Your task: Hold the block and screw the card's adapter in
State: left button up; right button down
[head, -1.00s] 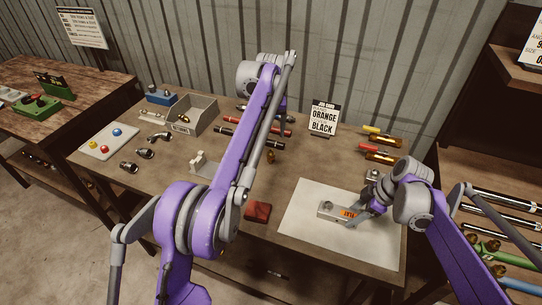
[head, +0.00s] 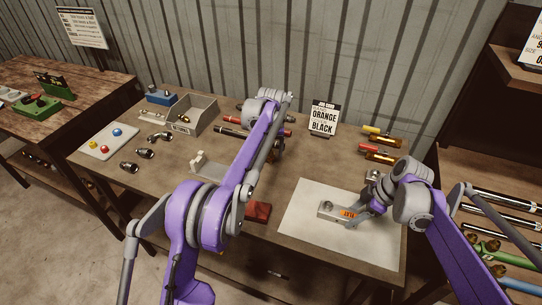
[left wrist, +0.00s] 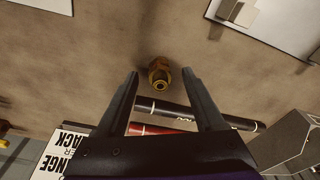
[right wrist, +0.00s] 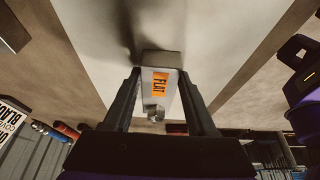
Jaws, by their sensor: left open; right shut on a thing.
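The grey metal block (head: 328,209) with an orange label lies on the white sheet. My right gripper (head: 362,211) is shut on it. In the right wrist view the block (right wrist: 158,105) sits between both fingers. A brass adapter (left wrist: 159,72) stands on the bench in the left wrist view; my left arm hides it in the head view. My left gripper (left wrist: 161,78) is open, its fingertips on either side of the adapter in the picture, apart from it. The job card (head: 323,119) reads orange and black.
The white sheet (head: 300,232) covers the bench's front right. Dark and red hoses (left wrist: 190,112) lie just beyond the adapter. A grey bin (head: 193,117), a white fixture (head: 205,168) and a red block (head: 257,212) stand to the left. More brass-ended pieces (head: 380,154) lie at back right.

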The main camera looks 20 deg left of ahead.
aim_at(271, 151)
pick_arm(q)
jog(key=shift+w+f, duration=0.1)
jog(key=shift+f, duration=0.65)
grip_shut()
jog(key=shift+r, duration=0.1)
jog(key=shift+r, duration=3.4)
